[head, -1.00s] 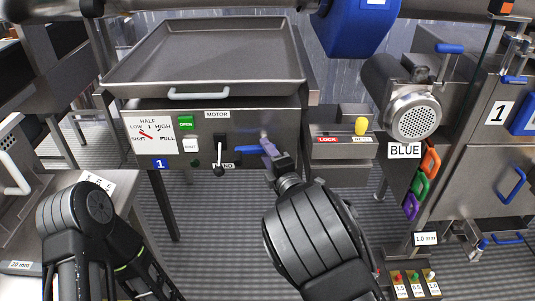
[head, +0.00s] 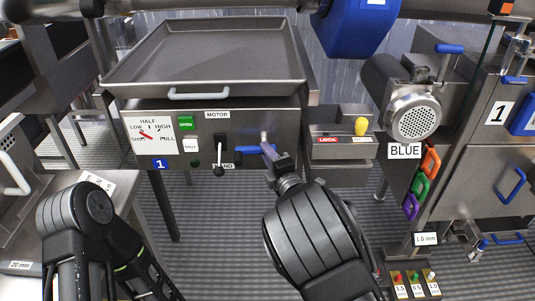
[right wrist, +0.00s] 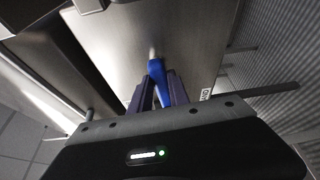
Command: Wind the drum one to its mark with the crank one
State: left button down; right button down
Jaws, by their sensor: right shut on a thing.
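The crank with a blue handle (head: 249,150) sticks out from the front of the steel panel that carries a blue "1" plate (head: 160,164). My right gripper (head: 268,148) is at the right end of this handle. In the right wrist view its two dark fingers (right wrist: 158,88) are closed around the blue handle (right wrist: 156,72). The dial plate (head: 150,136) on the panel has a red pointer and the words LOW, HALF, HIGH and FULL. I cannot make out the drum itself behind the panel. My left arm (head: 75,210) shows at lower left, but its gripper is out of view.
A black lever (head: 219,155) stands left of the crank, under the MOTOR label. A large steel tray (head: 235,92) is above the panel. A lock box with a yellow knob (head: 361,126) stands close to the right. A grinder (head: 412,113) and blue-handled cabinet are farther right.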

dwell(0.8)
jog(key=shift+f+m+b, duration=0.1)
jog(key=shift+m+b, duration=0.5)
jog(key=shift+b, duration=0.5)
jog(key=c, duration=1.2)
grip_release()
jog(key=shift+c, duration=0.2)
jog(key=shift+s, duration=0.1)
